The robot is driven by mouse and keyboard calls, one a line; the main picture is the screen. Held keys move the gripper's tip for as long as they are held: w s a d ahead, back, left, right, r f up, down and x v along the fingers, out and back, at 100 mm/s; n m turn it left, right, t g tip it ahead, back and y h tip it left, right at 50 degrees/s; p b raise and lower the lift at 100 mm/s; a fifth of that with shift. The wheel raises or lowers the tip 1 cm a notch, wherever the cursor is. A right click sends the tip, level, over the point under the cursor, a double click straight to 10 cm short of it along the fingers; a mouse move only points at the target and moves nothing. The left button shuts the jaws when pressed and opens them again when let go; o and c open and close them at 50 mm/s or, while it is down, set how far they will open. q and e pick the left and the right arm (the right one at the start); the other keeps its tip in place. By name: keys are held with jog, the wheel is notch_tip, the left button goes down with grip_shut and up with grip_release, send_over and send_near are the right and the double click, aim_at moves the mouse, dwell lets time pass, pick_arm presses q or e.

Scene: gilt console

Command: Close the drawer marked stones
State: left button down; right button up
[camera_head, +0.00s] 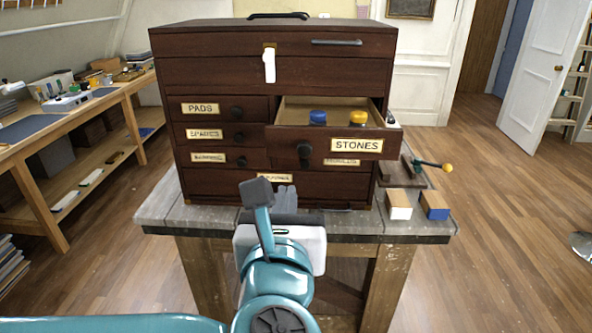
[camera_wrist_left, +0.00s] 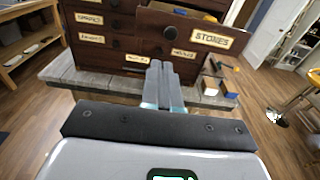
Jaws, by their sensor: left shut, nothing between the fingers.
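The drawer marked STONES (camera_head: 355,145) is pulled out of a dark wooden chest (camera_head: 215,75) on the right side. It holds a blue-topped jar (camera_head: 318,117) and a yellow-topped jar (camera_head: 358,118). Its dark round knob (camera_head: 304,151) is on the left part of its front. The drawer front also shows in the left wrist view (camera_wrist_left: 212,38). My left gripper (camera_head: 284,199) is shut and empty, in front of the chest and below the drawer, apart from it. In the left wrist view its fingers (camera_wrist_left: 163,80) are together. My right gripper is not in view.
The chest stands on a grey workbench (camera_head: 160,212). Small blocks, one white-faced (camera_head: 398,204) and one blue-faced (camera_head: 434,206), lie at its right, near a yellow-knobbed tool (camera_head: 433,165). A long bench (camera_head: 100,110) stands at left. The floor at right is mostly clear.

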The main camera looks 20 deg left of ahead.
aim_at(304, 151)
pick_arm(q)
jog(key=p+x, duration=0.1)
jog(key=x, duration=0.3)
jog(key=d+p+x, duration=0.1)
jog(key=x, duration=0.3)
jog(key=d+p+x, duration=0.1)
jog(key=x, duration=0.3)
jog(key=shift+w+a+r+p, duration=0.1)
jog(key=shift+w+r+p, duration=0.2)
jog(key=shift+w+p, duration=0.15)
jog(key=shift+w+f, duration=0.1)
jog(key=shift+w, duration=0.55)
jog(key=shift+a, duration=0.1)
